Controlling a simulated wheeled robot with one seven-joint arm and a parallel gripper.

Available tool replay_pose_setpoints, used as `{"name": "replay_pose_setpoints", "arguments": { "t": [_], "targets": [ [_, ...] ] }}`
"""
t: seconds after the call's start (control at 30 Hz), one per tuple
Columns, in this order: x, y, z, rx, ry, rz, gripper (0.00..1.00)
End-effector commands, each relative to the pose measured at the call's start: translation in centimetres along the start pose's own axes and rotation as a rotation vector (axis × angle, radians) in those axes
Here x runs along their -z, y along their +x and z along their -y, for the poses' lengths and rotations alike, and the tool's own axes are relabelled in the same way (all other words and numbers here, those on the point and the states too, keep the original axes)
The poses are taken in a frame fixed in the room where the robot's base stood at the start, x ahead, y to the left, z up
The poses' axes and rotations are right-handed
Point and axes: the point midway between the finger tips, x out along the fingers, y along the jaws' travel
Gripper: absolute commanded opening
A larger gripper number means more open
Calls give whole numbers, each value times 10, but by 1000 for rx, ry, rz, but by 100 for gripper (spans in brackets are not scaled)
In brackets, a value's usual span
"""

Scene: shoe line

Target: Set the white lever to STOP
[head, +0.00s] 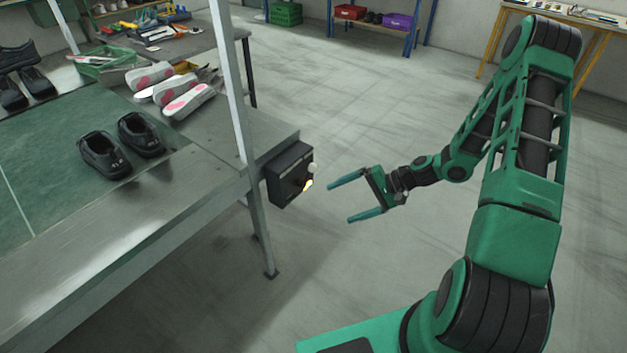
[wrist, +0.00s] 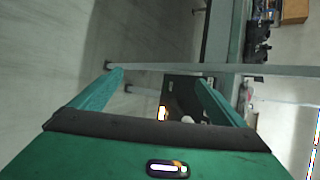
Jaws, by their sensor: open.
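A black control box (head: 285,178) is fixed at the end of the metal line table. The white lever's round knob (head: 312,168) shows at the box's right edge, above a glowing orange light (head: 308,185). My gripper (head: 340,203) is open and empty, a short way right of the box, its fingers pointing toward it. In the wrist view, my open gripper (wrist: 159,78) has the orange light (wrist: 162,112) between its fingers, with the white knob (wrist: 187,118) near the right finger. That finger partly hides the box. No STOP marking is readable.
A metal upright (head: 233,90) stands just left of the box. The line table (head: 150,225) carries black shoes (head: 105,154) and several pale shoes with pink soles (head: 190,100). The floor (head: 340,110) behind and below my gripper is clear.

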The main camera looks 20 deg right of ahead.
Motion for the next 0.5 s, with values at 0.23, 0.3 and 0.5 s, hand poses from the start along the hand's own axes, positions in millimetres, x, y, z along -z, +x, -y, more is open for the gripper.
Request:
{"name": "replay_pose_setpoints", "arguments": {
  "t": [0.23,0.3,0.5],
  "targets": [
    [29,37,4,292,168,-49,94],
    [38,43,6,376,220,-69,94],
    [66,50,7,603,375,-137,94]
  ]
}}
